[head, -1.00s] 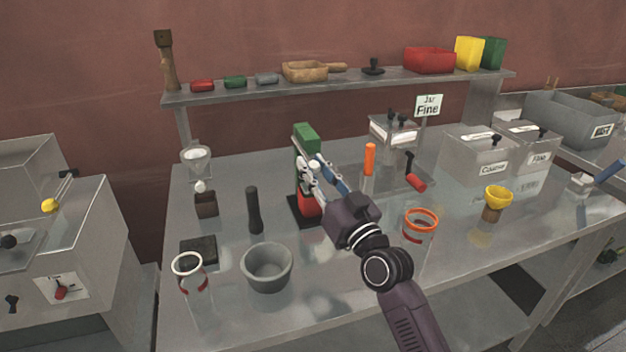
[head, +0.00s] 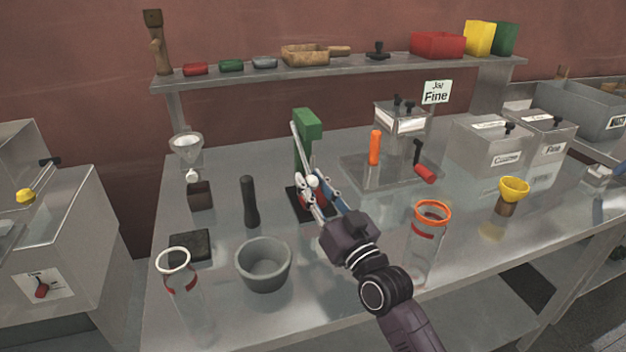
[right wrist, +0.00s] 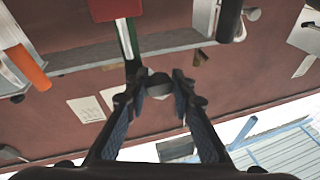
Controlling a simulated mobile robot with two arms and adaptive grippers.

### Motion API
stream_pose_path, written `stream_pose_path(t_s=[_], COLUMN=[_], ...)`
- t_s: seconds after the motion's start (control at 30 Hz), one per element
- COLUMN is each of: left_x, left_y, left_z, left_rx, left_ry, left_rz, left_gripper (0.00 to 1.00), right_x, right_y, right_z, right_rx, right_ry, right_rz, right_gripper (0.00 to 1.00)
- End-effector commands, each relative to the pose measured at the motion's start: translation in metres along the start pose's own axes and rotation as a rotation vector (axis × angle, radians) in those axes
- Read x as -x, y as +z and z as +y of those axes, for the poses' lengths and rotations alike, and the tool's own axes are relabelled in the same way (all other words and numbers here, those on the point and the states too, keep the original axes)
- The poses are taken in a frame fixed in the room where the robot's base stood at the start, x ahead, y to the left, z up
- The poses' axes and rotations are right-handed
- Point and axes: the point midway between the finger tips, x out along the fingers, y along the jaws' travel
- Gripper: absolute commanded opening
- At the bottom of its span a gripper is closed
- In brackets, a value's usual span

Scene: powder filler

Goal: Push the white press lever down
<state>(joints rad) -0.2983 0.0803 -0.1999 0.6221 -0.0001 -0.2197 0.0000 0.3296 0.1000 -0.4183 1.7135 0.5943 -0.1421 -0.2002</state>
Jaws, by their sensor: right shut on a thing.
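The green press (head: 307,122) stands on a black base (head: 295,213) near the middle of the bench. Its white lever (head: 301,150) slants steeply down from the top of the green column, toward me. My right gripper (head: 313,184) is shut on the lever's round end, low in front of the column. In the right wrist view a round knob (right wrist: 160,82) sits between the fingertips, beside the green column (right wrist: 127,42). A red part (head: 305,200) at the foot of the press is mostly hidden by the fingers. My left gripper is out of view.
A black pestle (head: 249,201) and grey mortar (head: 263,266) stand left of the press. An open jar (head: 180,285) is front left. An orange-rimmed jar (head: 426,245) stands right of my arm. An orange-handled tool (head: 375,147) is behind on a tray.

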Motion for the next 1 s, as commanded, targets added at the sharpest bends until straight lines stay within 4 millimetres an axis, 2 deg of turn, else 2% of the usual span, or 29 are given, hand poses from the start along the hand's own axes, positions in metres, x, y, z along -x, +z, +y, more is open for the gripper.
stream_pose_path(t_s=[0.03, 0.4, 0.43, 0.57, 0.87, 1.0], left_x=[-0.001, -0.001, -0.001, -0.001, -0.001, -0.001], left_y=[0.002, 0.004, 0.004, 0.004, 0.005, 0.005], left_z=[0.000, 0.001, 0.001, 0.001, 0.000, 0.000], left_rx=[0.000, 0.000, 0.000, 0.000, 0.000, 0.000], left_ry=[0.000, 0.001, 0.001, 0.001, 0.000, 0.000], left_rz=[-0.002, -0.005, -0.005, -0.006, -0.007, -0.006], left_gripper=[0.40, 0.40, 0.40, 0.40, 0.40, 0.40], right_x=[0.002, 0.002, 0.002, 0.001, 0.001, 0.012], right_y=[0.009, 0.010, 0.010, 0.008, 0.004, 0.005], right_z=[0.001, 0.001, 0.001, 0.001, 0.001, 0.001], right_rx=[-0.001, -0.001, -0.001, -0.001, -0.001, -0.002], right_ry=[0.001, 0.002, 0.002, 0.001, 0.001, 0.001], right_rz=[-0.018, -0.018, -0.018, -0.014, -0.006, -0.009], right_gripper=[0.00, 0.00, 0.25, 0.39, 0.41, 0.41])
